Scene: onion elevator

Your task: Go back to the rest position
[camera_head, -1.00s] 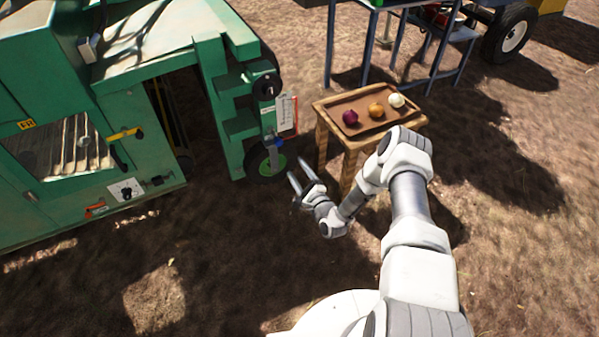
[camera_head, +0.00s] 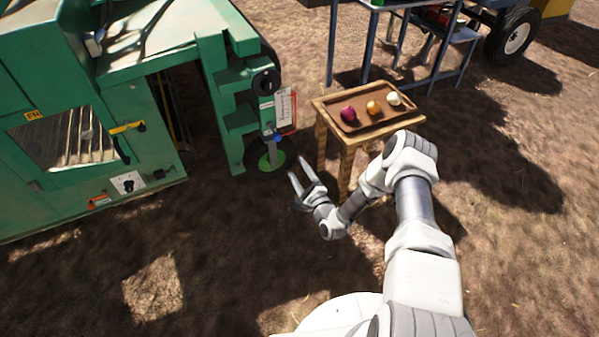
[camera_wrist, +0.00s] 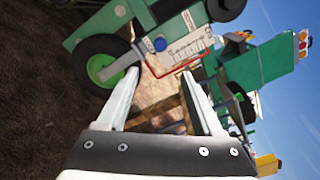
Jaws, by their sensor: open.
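My gripper (camera_head: 299,179) is open and empty, held in the air over the dirt ground, left of the wooden table. In the wrist view its two fingers (camera_wrist: 160,98) are spread apart with nothing between them. My white arm reaches up from the lower right of the head view and bends left to the gripper. The wrist view is tilted, and the green machine (camera_wrist: 185,35) with its wheel (camera_wrist: 103,65) shows beyond the fingertips.
A large green machine (camera_head: 90,160) stands at the left, its wheel (camera_head: 271,160) close to my gripper. A wooden table (camera_head: 345,139) holds a brown tray (camera_head: 361,126) with a purple, an orange and a white onion. A blue metal frame (camera_head: 366,50) stands behind. Bare ground is open in front.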

